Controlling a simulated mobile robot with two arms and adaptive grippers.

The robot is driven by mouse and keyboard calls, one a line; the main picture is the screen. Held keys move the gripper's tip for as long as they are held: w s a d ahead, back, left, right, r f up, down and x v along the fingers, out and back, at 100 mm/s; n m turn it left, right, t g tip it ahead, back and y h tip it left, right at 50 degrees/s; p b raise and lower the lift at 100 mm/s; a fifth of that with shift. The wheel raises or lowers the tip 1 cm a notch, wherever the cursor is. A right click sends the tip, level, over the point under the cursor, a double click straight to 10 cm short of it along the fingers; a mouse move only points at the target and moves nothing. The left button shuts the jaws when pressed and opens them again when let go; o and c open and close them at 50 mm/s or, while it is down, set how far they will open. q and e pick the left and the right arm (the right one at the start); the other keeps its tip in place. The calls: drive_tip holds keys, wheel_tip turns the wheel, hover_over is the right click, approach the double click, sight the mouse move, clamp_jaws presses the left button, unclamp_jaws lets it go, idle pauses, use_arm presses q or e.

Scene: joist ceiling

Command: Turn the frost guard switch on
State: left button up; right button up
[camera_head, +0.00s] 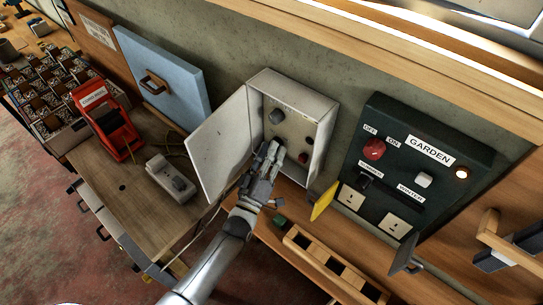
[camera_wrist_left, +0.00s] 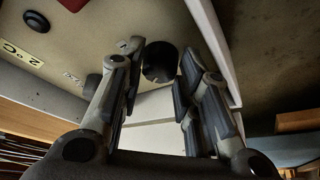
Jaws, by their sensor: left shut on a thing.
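An open white wall box (camera_head: 324,107) has its door (camera_head: 218,145) swung out to the left. Inside are a grey knob (camera_head: 277,117), a small dark knob and a red button (camera_head: 303,158). My left gripper (camera_head: 272,156) reaches into the box. In the left wrist view its fingers are on both sides of a dark round knob (camera_wrist_left: 160,62), shut on it. In the head view the fingers hide this knob. A "2 °C" label (camera_wrist_left: 20,54) shows on the panel. I cannot read a frost guard label. My right gripper is not in view.
A dark green "GARDEN" panel (camera_head: 463,143) with a red knob, switches and sockets is to the right. Its yellow flap (camera_head: 325,201) sticks out near my arm. A wooden rack (camera_head: 333,265) lies below. A bench with a red device (camera_head: 107,122) is left.

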use_arm(q)
drive_tip(key=m+b, duration=0.1)
drive_tip(key=m, duration=0.1)
drive_tip(key=m+h+b, duration=0.1)
drive_tip(key=m+b, duration=0.1)
drive_tip(key=shift+w+a+f+h, duration=0.1)
drive_tip(key=shift+a+f+h, duration=0.05)
drive_tip(key=shift+f+h, duration=0.2)
drive_tip(key=shift+r+m+h+b, duration=0.1)
drive_tip(key=shift+m+h+b, duration=0.65)
drive_tip(key=shift+m, duration=0.75)
drive_tip(key=shift+g, duration=0.3)
drive_tip(key=o, duration=0.7)
drive_tip(key=shift+o, duration=0.2)
drive_tip(key=shift+r, duration=0.1)
drive_tip(key=shift+a, duration=0.1)
drive_tip(key=v, duration=1.2)
